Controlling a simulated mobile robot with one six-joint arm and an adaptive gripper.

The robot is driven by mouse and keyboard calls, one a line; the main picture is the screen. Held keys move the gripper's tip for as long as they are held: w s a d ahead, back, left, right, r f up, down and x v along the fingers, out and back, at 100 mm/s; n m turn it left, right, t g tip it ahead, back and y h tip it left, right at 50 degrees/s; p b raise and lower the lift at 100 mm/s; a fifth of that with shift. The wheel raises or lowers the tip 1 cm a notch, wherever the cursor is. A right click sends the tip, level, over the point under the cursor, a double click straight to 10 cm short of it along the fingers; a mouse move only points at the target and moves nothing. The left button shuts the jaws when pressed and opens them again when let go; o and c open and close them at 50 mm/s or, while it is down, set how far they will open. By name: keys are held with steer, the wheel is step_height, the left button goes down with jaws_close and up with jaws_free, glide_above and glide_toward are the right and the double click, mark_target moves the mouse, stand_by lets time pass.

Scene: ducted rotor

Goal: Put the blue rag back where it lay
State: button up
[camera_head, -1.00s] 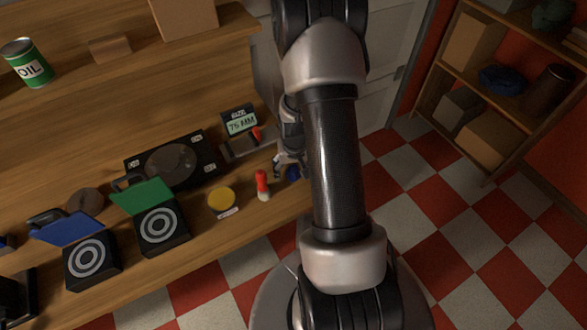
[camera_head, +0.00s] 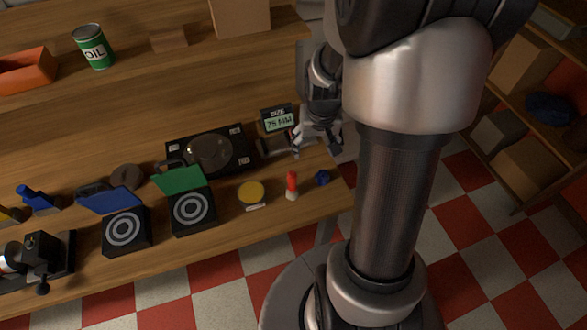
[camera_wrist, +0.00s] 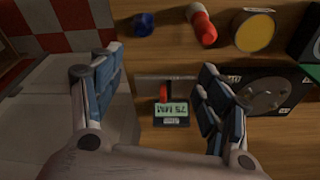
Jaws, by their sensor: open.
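A small dark blue bundle (camera_head: 322,177) sits on the bench near its right front corner, just right of a red-and-white bottle (camera_head: 291,186). It may be the blue rag; its cloth texture is too small to tell. It also shows at the top of the wrist view (camera_wrist: 143,24). A larger crumpled dark blue thing (camera_head: 549,109) lies on the right shelf and also looks like cloth. My gripper (camera_head: 318,147) is open and empty above the bench's right end, behind and clear of the small bundle. In the wrist view my gripper's fingers (camera_wrist: 160,95) are wide apart.
A gauge reading 75 MM (camera_wrist: 170,112) lies below, between my fingers in the wrist view. A black unit with a round disc (camera_head: 210,150), a yellow round tin (camera_head: 251,193) and two black target boxes (camera_head: 193,210) stand to the left. Checkered floor (camera_head: 470,240) is open at right.

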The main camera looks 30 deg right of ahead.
steer(key=s+a+r+n+t, duration=0.1)
steer(key=s+a+r+n, duration=0.15)
steer(key=a+r, duration=0.4)
steer(key=s+a+r+n+t, duration=0.1)
steer(key=s+a+r, duration=0.2)
steer(key=a+r, duration=0.35)
steer(key=s+a+r+n+y, duration=0.1)
steer(key=s+a+r+n, duration=0.1)
steer(key=s+a+r, duration=0.3)
steer(key=s, duration=0.3)
steer(key=shift+s+a+r+t, duration=0.25)
steer(key=shift+s+a+t, duration=0.05)
steer(key=shift+a, duration=0.1)
